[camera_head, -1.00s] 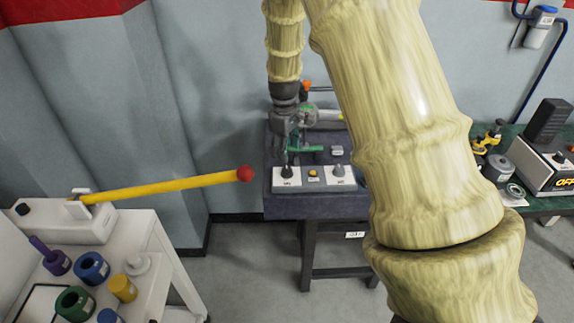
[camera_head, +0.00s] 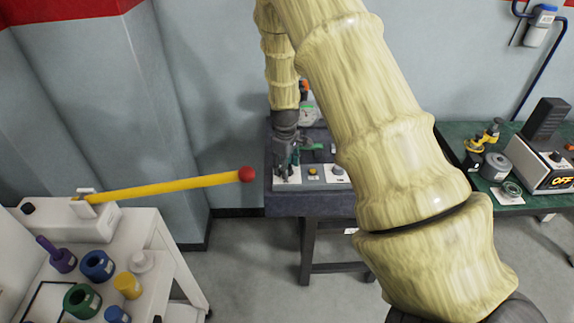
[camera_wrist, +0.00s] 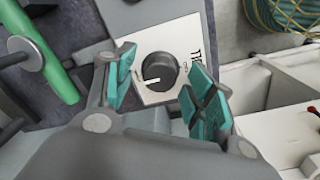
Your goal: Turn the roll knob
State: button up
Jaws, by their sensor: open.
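A dark round knob (camera_wrist: 160,72) with a white pointer line sits on a white label plate (camera_wrist: 175,40) in the wrist view. The printed word is only partly legible, so I cannot confirm it says roll. My gripper (camera_wrist: 161,66) is open, with one teal-padded finger on each side of the knob; contact is not clear. In the head view my gripper (camera_head: 282,170) is down at the left end of the control panel and covers the left knob. A second, grey knob (camera_head: 338,170) shows at the panel's right end.
A yellow button (camera_head: 312,171) sits between the knobs. A green bar (camera_wrist: 45,50) lies left of my gripper in the wrist view. A yellow lever with a red ball (camera_head: 247,174) reaches toward the dark bench (camera_head: 300,205). A green-topped table (camera_head: 515,200) stands right.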

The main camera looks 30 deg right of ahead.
jog(key=shift+c, duration=0.3)
jog(key=c, duration=1)
jog(key=shift+o, duration=0.2)
